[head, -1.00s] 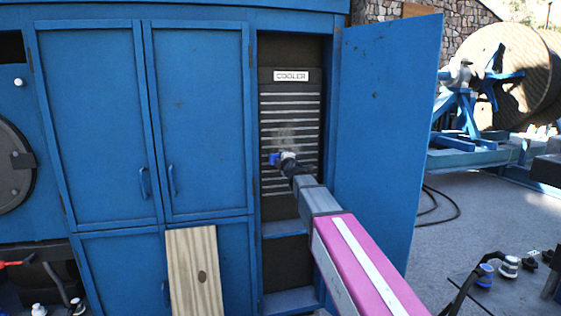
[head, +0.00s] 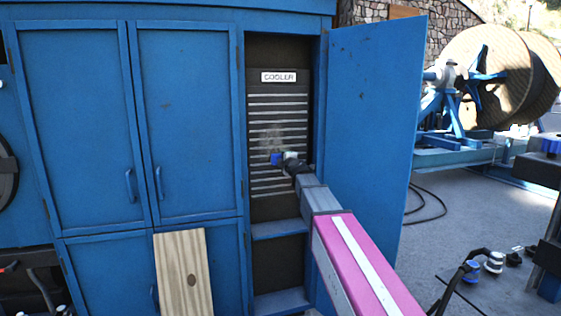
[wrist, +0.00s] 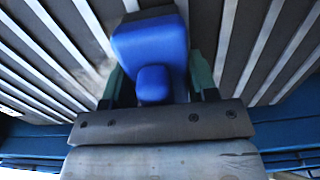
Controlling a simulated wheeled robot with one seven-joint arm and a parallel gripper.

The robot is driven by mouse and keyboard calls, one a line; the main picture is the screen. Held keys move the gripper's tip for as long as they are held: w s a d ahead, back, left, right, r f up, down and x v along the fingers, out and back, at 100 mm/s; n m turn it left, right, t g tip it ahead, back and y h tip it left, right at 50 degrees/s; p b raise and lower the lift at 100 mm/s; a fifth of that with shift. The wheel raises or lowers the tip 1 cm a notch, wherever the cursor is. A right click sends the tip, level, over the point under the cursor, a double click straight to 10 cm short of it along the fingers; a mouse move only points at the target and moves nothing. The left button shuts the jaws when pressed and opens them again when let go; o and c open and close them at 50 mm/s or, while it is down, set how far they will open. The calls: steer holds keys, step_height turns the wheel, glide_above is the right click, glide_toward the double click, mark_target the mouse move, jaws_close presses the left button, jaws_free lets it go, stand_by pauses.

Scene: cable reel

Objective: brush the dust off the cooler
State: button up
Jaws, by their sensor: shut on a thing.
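The cooler (head: 279,188) is a dark panel with pale horizontal slats and a COOLER label, inside the open bay of a blue cabinet. A pale dusty smudge (head: 272,138) shows on its middle slats. My gripper (head: 289,165) is in front of the slats, just below and right of the smudge. It is shut on a blue thing (head: 276,159), probably the brush. In the wrist view the blue block (wrist: 150,45) sits between my gripper's green fingers (wrist: 155,85), close to the slats. Its working face is hidden, so I cannot tell whether it touches the slats.
The open blue door (head: 370,130) stands close to the right of my arm. Shut cabinet doors (head: 185,120) are on the left, with a wooden plank (head: 183,272) leaning below. A cable reel (head: 487,75) stands at the back right. Small parts (head: 494,262) lie at the lower right.

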steer(key=shift+w+d, duration=0.35)
steer(key=shift+d, duration=0.5)
steer(key=shift+w+d, duration=0.3)
steer(key=shift+d, duration=0.55)
steer(key=shift+d, duration=0.1)
